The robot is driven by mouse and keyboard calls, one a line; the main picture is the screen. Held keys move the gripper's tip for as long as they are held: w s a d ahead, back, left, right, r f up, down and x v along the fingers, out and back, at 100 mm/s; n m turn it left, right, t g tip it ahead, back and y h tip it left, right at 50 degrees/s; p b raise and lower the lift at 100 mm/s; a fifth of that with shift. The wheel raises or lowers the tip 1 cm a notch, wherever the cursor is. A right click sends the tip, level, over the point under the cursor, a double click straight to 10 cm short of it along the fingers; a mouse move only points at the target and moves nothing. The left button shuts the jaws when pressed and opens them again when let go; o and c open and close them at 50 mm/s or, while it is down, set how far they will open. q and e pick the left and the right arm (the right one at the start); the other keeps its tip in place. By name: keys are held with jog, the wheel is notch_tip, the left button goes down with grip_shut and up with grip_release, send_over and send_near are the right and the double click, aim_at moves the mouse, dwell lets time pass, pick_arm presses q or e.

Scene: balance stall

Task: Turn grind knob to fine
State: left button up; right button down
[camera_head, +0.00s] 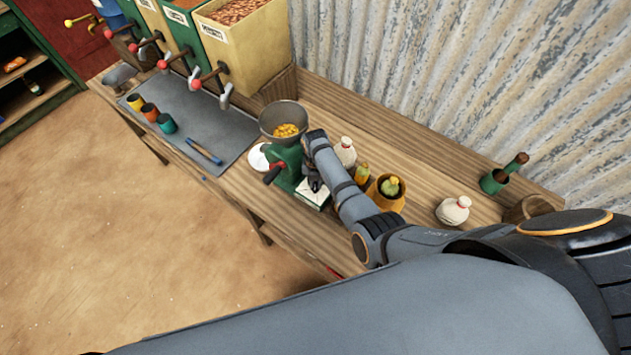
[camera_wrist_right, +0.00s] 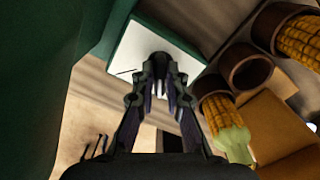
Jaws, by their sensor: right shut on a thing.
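The green grinder (camera_head: 287,168) stands on the wooden bench, with a grey bowl-shaped hopper (camera_head: 284,119) of yellow kernels on top and a red-ended crank at its left. A white plate (camera_head: 312,194) with a dark mark is at its lower front; it also shows in the wrist view (camera_wrist_right: 140,55). My right gripper (camera_head: 314,184) is at the grinder beside this plate. In the wrist view its fingers (camera_wrist_right: 162,68) are closed together over the plate, shut on the grind knob, which the fingertips almost wholly hide. My left gripper is not in view.
Another white bottle (camera_head: 453,210) stands farther right. A grey mat (camera_head: 200,125) with coloured cups lies left. Grain bins line the back.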

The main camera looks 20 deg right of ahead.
aim_at(315, 183)
dwell(0.3)
jog(key=c, duration=1.4)
grip_release()
notch_tip(315, 183, up, 8)
jog(key=shift+f, duration=0.2)
jog(key=shift+f, duration=0.1)
